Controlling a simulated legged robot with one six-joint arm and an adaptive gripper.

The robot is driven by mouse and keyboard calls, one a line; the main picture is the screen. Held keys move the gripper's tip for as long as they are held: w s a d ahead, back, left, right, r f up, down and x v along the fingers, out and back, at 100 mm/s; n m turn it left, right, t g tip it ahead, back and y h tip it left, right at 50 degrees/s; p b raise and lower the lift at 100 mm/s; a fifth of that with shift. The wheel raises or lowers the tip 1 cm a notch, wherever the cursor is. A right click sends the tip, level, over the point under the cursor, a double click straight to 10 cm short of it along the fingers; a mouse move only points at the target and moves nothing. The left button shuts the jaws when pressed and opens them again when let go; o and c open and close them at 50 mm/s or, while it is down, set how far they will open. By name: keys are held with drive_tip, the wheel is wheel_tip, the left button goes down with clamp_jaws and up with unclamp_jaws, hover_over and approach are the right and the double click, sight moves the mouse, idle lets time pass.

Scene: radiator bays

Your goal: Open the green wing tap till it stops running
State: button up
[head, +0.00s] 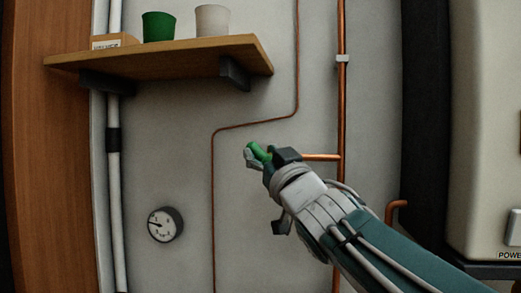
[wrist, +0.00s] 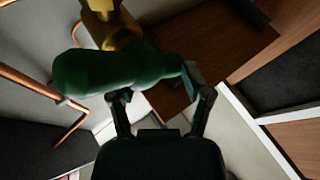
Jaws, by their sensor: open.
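The green wing tap (head: 259,152) shows in the head view at the end of a short copper branch pipe, partly hidden by my gripper. In the wrist view the green wing (wrist: 115,70) lies across the picture, just ahead of my fingers, with a yellow brass body (wrist: 108,24) behind it. My gripper (wrist: 160,95) is open, with one fingertip at the wing's lower edge and the other near its right end. I cannot tell whether they touch. In the head view my gripper (head: 268,160) is at the tap.
A wooden shelf (head: 165,56) above holds a green cup (head: 158,27), a white cup (head: 212,20) and a small labelled box (head: 114,41). A round gauge (head: 165,224) is on the wall at lower left. A vertical copper pipe (head: 341,110) runs close by. A white appliance (head: 485,120) stands right.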

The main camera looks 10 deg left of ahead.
drive_tip(key=shift+w+a, duration=0.3)
drive_tip(key=shift+w, duration=0.25)
drive_tip(key=shift+w+d+r, duration=0.25)
drive_tip(key=shift+w, duration=0.15)
drive_tip(key=shift+w+d, duration=0.15)
drive_tip(key=shift+w, duration=0.15)
drive_tip(key=shift+a, duration=0.25)
clamp_jaws()
drive_tip(key=shift+s+a+n+g, duration=0.1)
drive_tip(key=shift+a+n+g, duration=0.1)
drive_tip(key=shift+n+g, duration=0.6)
unclamp_jaws()
drive_tip(key=shift+s, duration=0.1)
